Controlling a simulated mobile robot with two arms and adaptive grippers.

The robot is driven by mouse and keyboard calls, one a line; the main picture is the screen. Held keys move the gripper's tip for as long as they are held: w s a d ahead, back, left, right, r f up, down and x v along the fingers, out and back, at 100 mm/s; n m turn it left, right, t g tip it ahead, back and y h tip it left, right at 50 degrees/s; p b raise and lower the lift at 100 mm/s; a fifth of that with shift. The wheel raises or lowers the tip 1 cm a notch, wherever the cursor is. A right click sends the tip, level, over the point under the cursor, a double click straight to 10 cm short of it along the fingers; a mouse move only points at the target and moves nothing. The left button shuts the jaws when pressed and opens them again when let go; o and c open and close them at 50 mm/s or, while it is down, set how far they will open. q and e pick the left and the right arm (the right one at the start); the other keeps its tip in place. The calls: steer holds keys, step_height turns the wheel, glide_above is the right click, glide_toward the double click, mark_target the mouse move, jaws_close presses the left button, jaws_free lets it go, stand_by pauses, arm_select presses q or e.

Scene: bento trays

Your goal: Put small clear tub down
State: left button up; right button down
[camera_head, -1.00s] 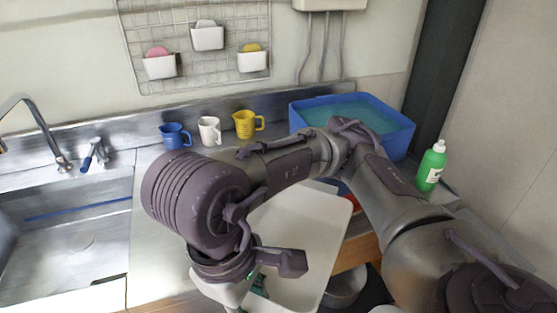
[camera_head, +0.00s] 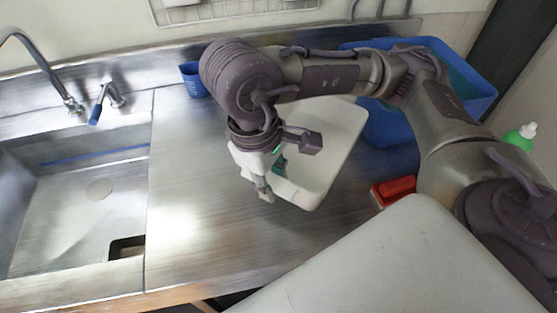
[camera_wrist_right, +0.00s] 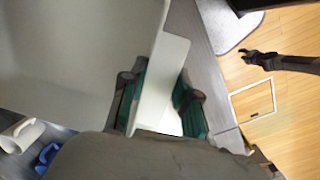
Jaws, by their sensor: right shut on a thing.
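The tub (camera_head: 335,128) looks off-white and opaque rather than clear. My right gripper (camera_head: 270,180) is shut on its near left wall, and the arm partly covers the tub from above. The tub is over the steel counter right of the sink; whether its base touches the counter cannot be told. In the right wrist view the tub's wall (camera_wrist_right: 155,95) stands between the green finger pads, and its large pale side (camera_wrist_right: 75,65) fills the upper left. A dark claw (camera_wrist_right: 262,60) over the floor looks like my left gripper; its opening is too small to tell.
The bare steel counter (camera_head: 195,190) is clear left of the tub. The sink (camera_head: 75,195) is at the left. A blue mug (camera_head: 191,80) stands by the back wall. A blue basin (camera_head: 475,85), a green bottle (camera_head: 519,138) and a red-topped brush or sponge (camera_head: 396,188) are at the right.

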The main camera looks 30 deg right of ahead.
steer(key=w+d+f, duration=0.1)
steer(key=w+f, duration=0.1)
steer(key=w, duration=0.1)
steer(key=w+d+f, duration=0.1)
steer(key=w, duration=0.1)
steer(key=shift+d+f, duration=0.15)
steer(key=shift+d, duration=0.15)
steer(key=shift+f, duration=0.25)
step_height(320, 180, down, 3)
steer(key=shift+f+p, duration=0.1)
steer(key=shift+p, duration=0.2)
steer(key=shift+w+f, duration=0.1)
steer(key=shift+f, duration=0.1)
steer(key=shift+f+b, duration=0.15)
steer(key=shift+b, duration=0.15)
steer(key=c, duration=0.9)
jaws_free()
arm_select(q)
steer(key=shift+w+d+r, duration=0.2)
steer(key=shift+w+d, duration=0.2)
steer(key=shift+w, duration=0.25)
arm_select(e)
steer(key=shift+o, duration=0.2)
arm_select(q)
steer(key=shift+a+r, duration=0.1)
